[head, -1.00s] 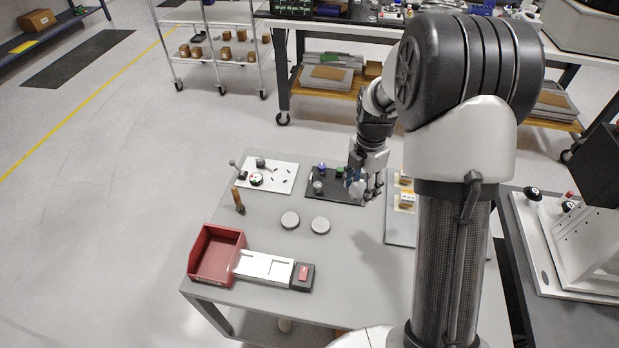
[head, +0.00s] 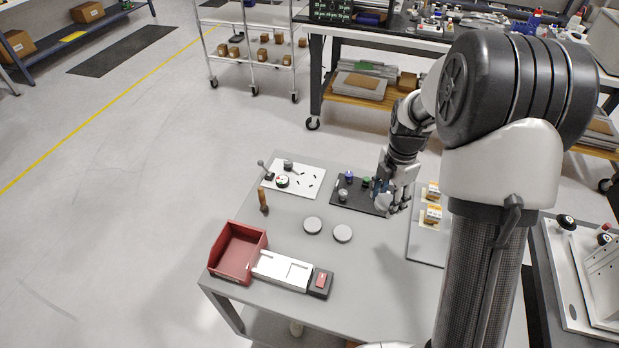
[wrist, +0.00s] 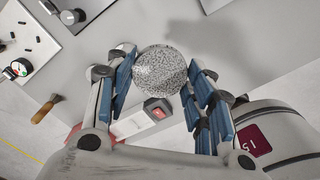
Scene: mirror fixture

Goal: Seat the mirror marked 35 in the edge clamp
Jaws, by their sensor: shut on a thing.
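My gripper (head: 394,207) hangs over the table, at the front right corner of a black plate. In the wrist view its blue-padded fingers are shut on a round, speckled grey disc (wrist: 161,70), probably the mirror. No number is readable on it. The black plate (head: 353,201) carries small posts with blue, grey and green tops. A white plate (head: 301,190) at the back left carries a lever, a round dial and several small black pieces. I cannot tell for certain which fitting is the edge clamp.
Two grey discs (head: 313,225) (head: 342,233) lie mid-table. A red bin (head: 237,275), a white tray (head: 270,268) and a black box with a red top (head: 320,284) line the front. A grey board (head: 427,245) with orange-white boxes is at right.

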